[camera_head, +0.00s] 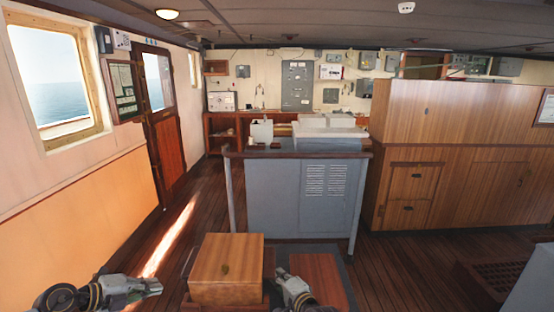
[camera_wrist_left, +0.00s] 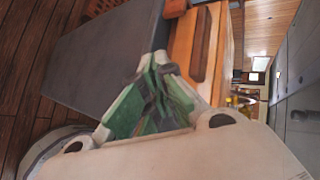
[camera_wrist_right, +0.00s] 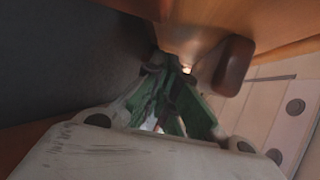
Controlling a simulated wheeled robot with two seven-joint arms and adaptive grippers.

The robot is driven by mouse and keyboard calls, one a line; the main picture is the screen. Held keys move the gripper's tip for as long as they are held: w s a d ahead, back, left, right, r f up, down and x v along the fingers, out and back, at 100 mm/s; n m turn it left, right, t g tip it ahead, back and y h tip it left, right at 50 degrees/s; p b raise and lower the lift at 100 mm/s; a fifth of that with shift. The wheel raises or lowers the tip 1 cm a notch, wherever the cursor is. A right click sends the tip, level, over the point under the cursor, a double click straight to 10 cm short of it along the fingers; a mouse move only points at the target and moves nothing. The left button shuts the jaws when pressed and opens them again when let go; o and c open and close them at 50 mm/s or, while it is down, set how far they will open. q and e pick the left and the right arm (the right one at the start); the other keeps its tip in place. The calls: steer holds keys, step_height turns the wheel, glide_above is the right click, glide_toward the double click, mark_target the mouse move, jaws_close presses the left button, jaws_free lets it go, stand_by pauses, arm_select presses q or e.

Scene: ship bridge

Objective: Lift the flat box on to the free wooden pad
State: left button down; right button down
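The wooden box (camera_head: 227,262) stands on a reddish wooden pad (camera_head: 267,292) at the bottom centre of the head view, with a small dark mark on its lid. The free wooden pad (camera_head: 318,278) lies bare to its right. My left gripper (camera_head: 157,287) is left of the box, apart from it; its fingertips (camera_wrist_left: 158,66) meet, empty, with a brown handle (camera_wrist_left: 204,45) on the box's side beyond them. My right gripper (camera_head: 282,273) is between the box and the free pad; its fingertips (camera_wrist_right: 170,62) come together close beside a brown handle (camera_wrist_right: 233,66). Contact there is unclear.
The pads lie on a dark grey surface (camera_wrist_left: 100,60). Ahead is a grey console (camera_head: 295,195), and wooden cabinets (camera_head: 455,150) stand to the right. A panelled wall with a window is on the left. Wooden floor is clear between wall and console.

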arm_select(q)
steer(key=shift+s, duration=2.5)
arm_select(e)
steer(key=shift+f, duration=0.25)
steer(key=shift+s+d+r, duration=0.1)
steer(key=shift+s, duration=0.05)
steer(key=shift+w+d+v, duration=0.1)
steer(key=shift+d+v, duration=0.05)
steer(key=shift+v, duration=1.3)
steer(key=shift+w+d+v, duration=0.1)
steer(key=shift+d+v, duration=0.05)
steer(key=shift+v, duration=1.3)
steer(key=shift+d+v, duration=0.15)
steer(key=shift+v, duration=1.3)
steer(key=shift+s, duration=0.1)
steer(key=shift+s, duration=3.9)
